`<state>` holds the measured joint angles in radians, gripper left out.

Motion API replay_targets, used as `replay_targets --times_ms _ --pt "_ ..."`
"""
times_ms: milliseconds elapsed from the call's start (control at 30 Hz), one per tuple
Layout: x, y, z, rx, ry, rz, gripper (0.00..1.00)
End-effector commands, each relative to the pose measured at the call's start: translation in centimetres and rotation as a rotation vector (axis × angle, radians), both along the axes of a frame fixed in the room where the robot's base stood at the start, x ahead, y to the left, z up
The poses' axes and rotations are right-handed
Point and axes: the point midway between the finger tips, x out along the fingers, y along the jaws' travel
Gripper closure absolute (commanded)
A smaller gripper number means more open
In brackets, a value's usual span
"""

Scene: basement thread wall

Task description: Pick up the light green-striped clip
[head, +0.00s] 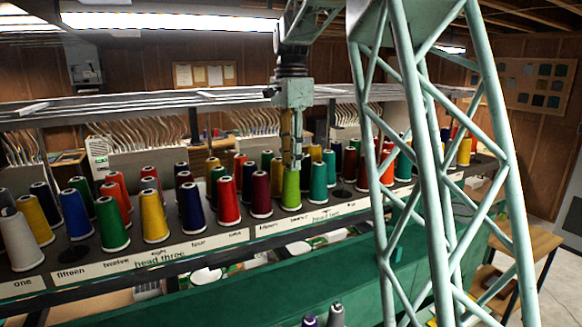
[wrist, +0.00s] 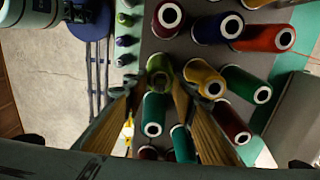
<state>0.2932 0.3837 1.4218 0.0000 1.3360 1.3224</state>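I cannot make out a clip with light green stripes in either view. The light green thing nearest my gripper is a lime-green thread cone (head: 291,192), standing upright in the front row of the rack. In the wrist view the lime-green cone (wrist: 160,64) shows between my fingertips, end-on. My gripper (head: 291,166) points straight down at the top of this cone. In the wrist view my gripper (wrist: 158,88) has its two fingers apart, one on each side of the cone. Whether they touch it is unclear.
Close neighbours are a maroon cone (head: 261,195), a teal cone (head: 318,184) and a yellow cone (wrist: 204,78). A label strip (head: 160,258) runs along the rack's front. A green beam (head: 250,299) lies in front. Wire hooks (head: 150,140) rise behind the cones.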

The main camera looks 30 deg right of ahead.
Motion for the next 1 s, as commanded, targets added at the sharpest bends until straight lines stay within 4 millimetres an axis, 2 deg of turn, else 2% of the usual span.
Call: replay_targets --times_ms 433,667,1000 --pt "0.01 0.0 0.01 0.0 0.0 0.0 0.75" --pt "0.0 0.0 0.01 0.0 0.0 0.0 0.94" --pt "0.0 0.0 0.02 0.0 0.0 0.0 0.95"
